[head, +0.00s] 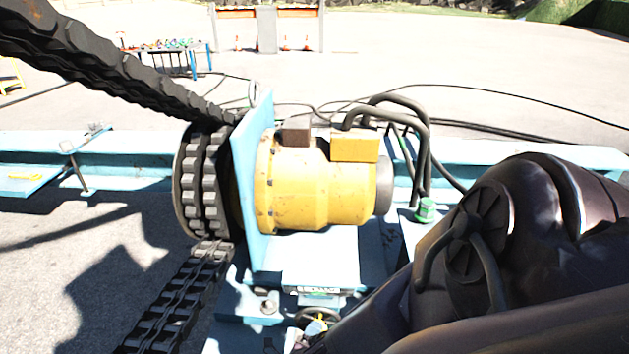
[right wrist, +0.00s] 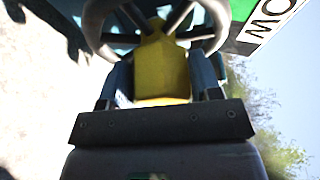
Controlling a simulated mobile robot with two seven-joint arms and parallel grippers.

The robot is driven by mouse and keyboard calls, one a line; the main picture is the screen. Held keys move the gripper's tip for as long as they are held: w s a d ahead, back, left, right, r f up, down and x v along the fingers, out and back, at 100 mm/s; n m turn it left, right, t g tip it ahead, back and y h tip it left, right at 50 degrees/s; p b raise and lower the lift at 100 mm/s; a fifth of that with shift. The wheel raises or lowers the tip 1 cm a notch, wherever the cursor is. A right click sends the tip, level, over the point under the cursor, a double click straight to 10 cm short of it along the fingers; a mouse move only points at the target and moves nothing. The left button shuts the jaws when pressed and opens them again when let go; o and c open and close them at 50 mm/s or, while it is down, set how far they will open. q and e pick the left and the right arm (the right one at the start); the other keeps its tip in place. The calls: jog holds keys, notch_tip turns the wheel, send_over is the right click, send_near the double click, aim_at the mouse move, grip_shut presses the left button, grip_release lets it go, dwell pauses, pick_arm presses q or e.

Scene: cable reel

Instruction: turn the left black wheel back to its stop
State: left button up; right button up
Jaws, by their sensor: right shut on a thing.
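A small black wheel (head: 304,314) with a dark rim shows low in the middle of the head view, under a small box with a green label (head: 318,292). In the right wrist view the wheel's rim and spokes (right wrist: 97,22) fill the top. My right gripper (head: 317,327) is at the wheel, its arm coming in from the lower right and hiding part of it. In the right wrist view its two fingers (right wrist: 160,85) are closed on a yellow piece (right wrist: 161,66) at the wheel's middle. My left gripper is not in view.
A yellow motor (head: 315,190) on a light-blue frame stands behind the wheel. A heavy black chain (head: 180,300) runs over a sprocket at the left. Black cables (head: 425,140) hang at the motor's right. Open paved ground lies beyond.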

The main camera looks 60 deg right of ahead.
jog(key=shift+d, duration=0.1)
jog(key=o, duration=1.3)
jog(key=a, duration=1.1)
jog(key=shift+d, duration=0.1)
